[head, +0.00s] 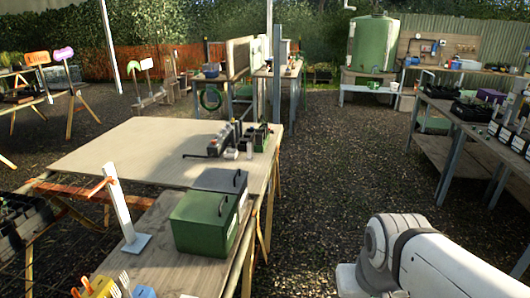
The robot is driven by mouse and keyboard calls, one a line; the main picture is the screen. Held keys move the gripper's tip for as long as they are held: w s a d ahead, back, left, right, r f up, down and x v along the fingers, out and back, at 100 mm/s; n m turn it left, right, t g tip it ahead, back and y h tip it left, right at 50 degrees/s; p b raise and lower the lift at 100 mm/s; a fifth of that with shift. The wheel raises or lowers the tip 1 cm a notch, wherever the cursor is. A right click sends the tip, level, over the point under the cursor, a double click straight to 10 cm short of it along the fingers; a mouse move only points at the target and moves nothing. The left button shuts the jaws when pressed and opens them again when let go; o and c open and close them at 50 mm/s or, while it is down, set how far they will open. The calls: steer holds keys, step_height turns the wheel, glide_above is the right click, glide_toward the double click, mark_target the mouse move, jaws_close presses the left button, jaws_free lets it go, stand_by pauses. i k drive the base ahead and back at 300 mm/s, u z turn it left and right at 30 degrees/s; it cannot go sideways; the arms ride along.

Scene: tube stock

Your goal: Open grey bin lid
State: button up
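The grey bin (214,179) stands on the lower wooden bench in the head view, directly behind a green bin. Its lid looks shut and has a dark handle near its right side. The green bin hides most of its front. The green bin (200,231) also has a dark handle and its lid looks shut. My white arm comes in at the lower right, well to the right of both bins and apart from them. My gripper is not in view.
A pale table (130,150) adjoins the bench behind the bins, with dark equipment (222,140) on it. A white post (119,205) stands left of the bins. Gravel ground (340,165) is open between this bench and the right-hand bench (450,118).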

mark_target(211, 180)
steer(key=u, duration=0.1)
steer(key=i, duration=1.25)
steer(key=u, duration=0.8)
steer(key=k, duration=0.8)
steer(key=u, duration=0.1)
steer(key=i, duration=0.9)
steer(key=z, duration=0.1)
